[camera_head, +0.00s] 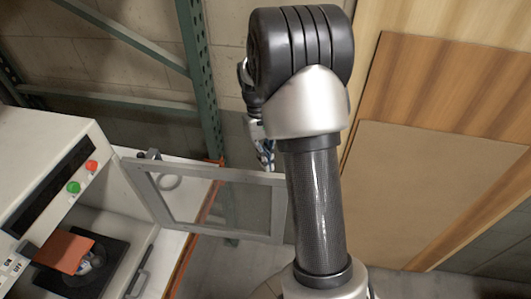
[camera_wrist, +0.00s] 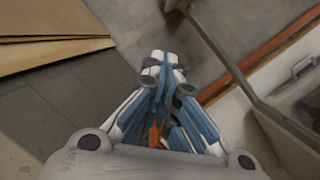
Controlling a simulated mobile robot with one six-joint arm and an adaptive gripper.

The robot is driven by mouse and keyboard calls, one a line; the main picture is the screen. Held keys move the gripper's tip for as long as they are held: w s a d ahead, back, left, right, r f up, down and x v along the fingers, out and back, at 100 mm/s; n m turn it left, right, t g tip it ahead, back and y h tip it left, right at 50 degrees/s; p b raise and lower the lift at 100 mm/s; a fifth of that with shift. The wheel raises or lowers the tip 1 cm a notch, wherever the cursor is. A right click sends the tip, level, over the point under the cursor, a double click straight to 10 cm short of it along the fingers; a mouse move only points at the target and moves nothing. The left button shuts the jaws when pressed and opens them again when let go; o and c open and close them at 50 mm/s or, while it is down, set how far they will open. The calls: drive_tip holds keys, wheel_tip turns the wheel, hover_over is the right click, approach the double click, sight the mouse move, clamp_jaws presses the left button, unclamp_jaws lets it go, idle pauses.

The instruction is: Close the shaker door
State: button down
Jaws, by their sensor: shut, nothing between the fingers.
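The shaker (camera_head: 45,165) is a pale machine at the left of the head view. Its door (camera_head: 209,180), a grey frame around a see-through pane, stands open and swung out to the right. Part of the door frame (camera_wrist: 240,79) crosses the right side of the wrist view. My gripper (camera_head: 267,158) is mostly hidden behind my arm in the head view, near the upper edge of the door's free end. In the wrist view my gripper (camera_wrist: 166,66) has its blue and white fingers together and empty, left of the door frame. I cannot tell whether it touches the door.
A red button (camera_head: 92,165) and a green button (camera_head: 73,187) sit on the shaker's front. A brown plate (camera_head: 64,251) lies inside its chamber. A green metal rack post (camera_head: 203,75) stands behind. Wooden panels (camera_head: 430,180) lean at the right.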

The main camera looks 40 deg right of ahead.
drive_tip(key=s+a+f, duration=0.1)
drive_tip(key=s+f, duration=0.3)
drive_tip(key=s, duration=0.1)
drive_tip(key=shift+f, duration=0.3)
drive_tip(key=shift+s, duration=0.1)
